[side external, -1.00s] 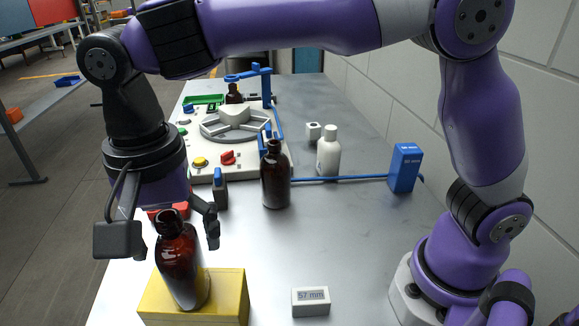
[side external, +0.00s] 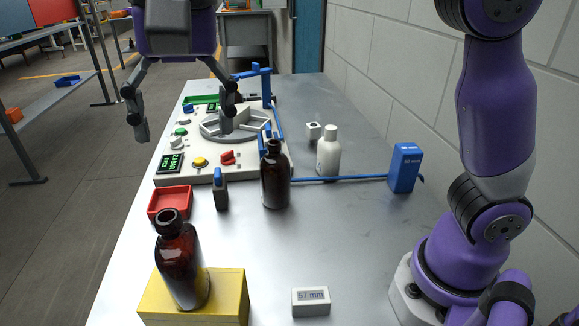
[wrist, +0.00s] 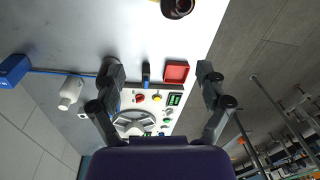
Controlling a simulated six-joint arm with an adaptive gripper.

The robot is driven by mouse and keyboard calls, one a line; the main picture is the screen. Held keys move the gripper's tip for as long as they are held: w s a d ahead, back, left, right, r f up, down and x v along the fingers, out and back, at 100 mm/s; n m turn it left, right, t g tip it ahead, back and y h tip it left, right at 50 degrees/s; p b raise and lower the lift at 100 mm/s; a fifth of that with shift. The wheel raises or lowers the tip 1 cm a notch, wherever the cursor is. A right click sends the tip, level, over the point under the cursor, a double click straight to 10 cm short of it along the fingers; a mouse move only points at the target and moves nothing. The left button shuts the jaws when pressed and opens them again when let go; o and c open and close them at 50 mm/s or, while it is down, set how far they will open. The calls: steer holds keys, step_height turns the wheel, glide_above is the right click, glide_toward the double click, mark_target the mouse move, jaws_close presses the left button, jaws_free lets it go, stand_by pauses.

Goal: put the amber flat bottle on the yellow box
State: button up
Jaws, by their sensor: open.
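An amber bottle with a dark open neck (side external: 182,265) stands upright on the yellow box (side external: 225,298) at the front left in the side view. I take it for the amber flat bottle. The wrist view shows its neck (wrist: 178,8) cut off at the top edge. My gripper (side external: 182,118) is raised above the white apparatus, beyond the box and well apart from the bottle. Its fingers are spread wide with nothing between them, as the wrist view (wrist: 159,72) also shows.
Another amber bottle (side external: 275,178) stands mid-table, with a white bottle (side external: 328,152) behind it. A red tray (side external: 170,202), a dark blue-topped block (side external: 220,190), a blue block (side external: 404,168) and a white "57 mm" block (side external: 310,301) are around.

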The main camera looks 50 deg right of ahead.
steer(key=s+d+f+n+t, duration=0.2)
steer(key=s+d+f+n, duration=0.1)
steer(key=d, duration=0.6)
steer(key=s+d+f+n+t, duration=0.2)
steer(key=s+d+f+n, duration=0.1)
steer(key=s+d+f, duration=0.2)
steer(key=d+f, duration=0.2)
steer(key=d, duration=0.2)
steer(key=shift+f+n+t+h, duration=0.3)
steer(key=shift+f, duration=0.1)
